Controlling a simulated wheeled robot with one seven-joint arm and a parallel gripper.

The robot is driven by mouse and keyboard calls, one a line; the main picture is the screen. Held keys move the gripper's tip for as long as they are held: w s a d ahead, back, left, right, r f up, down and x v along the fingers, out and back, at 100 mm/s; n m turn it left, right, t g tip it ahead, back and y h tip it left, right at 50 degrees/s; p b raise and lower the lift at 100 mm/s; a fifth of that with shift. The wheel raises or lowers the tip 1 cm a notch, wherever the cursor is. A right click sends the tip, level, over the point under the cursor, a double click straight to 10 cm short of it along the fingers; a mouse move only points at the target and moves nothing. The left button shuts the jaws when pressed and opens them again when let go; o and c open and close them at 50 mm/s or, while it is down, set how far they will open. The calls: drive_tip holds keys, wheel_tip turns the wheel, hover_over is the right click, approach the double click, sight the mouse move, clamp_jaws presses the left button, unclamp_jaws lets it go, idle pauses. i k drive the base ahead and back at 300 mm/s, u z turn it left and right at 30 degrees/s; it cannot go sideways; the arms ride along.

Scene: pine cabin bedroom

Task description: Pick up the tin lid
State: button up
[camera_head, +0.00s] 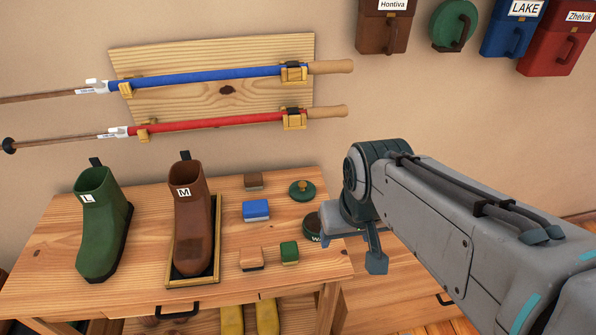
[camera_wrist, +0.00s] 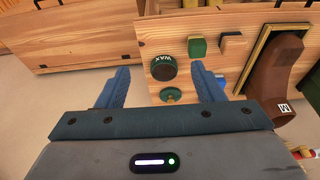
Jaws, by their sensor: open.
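The tin lid (camera_head: 302,190) is a small dark green disc with a wooden knob, lying at the back right of the wooden table. The dark green tin marked WAX (camera_head: 313,229) stands at the table's right edge, partly hidden by my gripper. In the wrist view the tin (camera_wrist: 164,67) also lies between the fingertips. My gripper (camera_head: 350,246) is open and empty beside the right end of the table, apart from the lid.
A green boot (camera_head: 100,225) and a brown boot (camera_head: 192,222) in a tray (camera_head: 194,281) stand left on the table. A blue brush (camera_head: 256,210) and several small blocks lie between. Skis or poles hang on a wall board (camera_head: 215,50).

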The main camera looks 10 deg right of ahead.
sight(300, 191)
drive_tip(key=z, duration=2.45)
drive_tip(key=k, duration=1.1)
drive_tip(key=u, duration=1.8)
drive_tip(key=i, duration=0.5)
drive_tip(key=z, duration=0.1)
